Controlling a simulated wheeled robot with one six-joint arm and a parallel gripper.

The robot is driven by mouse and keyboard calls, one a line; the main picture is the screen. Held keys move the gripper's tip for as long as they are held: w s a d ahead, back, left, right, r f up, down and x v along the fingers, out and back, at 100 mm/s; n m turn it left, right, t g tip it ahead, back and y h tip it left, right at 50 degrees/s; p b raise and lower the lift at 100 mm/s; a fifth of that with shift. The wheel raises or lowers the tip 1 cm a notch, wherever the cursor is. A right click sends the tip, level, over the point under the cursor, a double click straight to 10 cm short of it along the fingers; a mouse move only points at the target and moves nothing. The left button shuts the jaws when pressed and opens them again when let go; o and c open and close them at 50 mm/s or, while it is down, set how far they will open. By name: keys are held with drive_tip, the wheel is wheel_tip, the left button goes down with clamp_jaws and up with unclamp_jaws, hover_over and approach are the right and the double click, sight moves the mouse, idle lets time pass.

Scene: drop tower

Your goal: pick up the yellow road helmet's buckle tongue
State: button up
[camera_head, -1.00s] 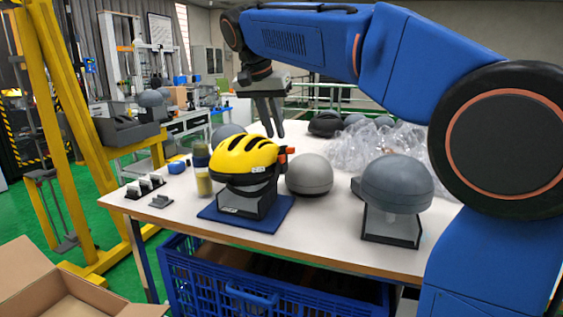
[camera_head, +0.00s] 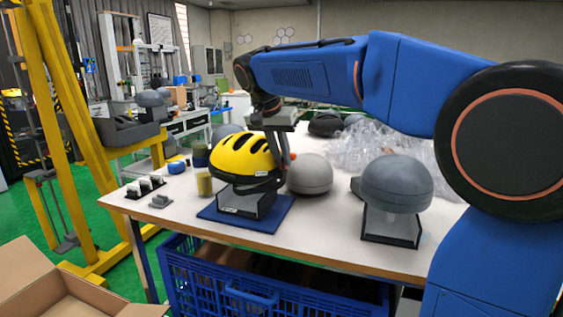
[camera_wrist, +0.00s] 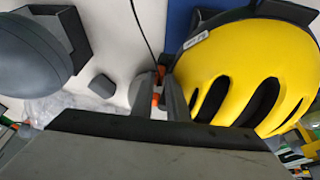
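The yellow road helmet (camera_head: 243,157) sits on a grey stand over a blue mat (camera_head: 274,220); its vented shell also fills the right of the wrist view (camera_wrist: 225,70). My gripper (camera_head: 280,158) points down at the helmet's right side. In the wrist view my gripper (camera_wrist: 160,98) has its two fingers apart, one on each side of a small orange part (camera_wrist: 155,99), which appears to be the buckle tongue. Whether the fingers touch it I cannot tell. An orange bit (camera_head: 292,156) also shows beside the fingers in the head view. A thin dark strap runs toward it.
A light grey dome (camera_head: 310,175) stands right of the helmet. Clear plastic wrap (camera_head: 375,148) lies behind. Small jars and clips are on the left. A blue crate (camera_head: 265,285) sits below the table (camera_head: 325,232).

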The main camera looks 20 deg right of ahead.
clamp_jaws()
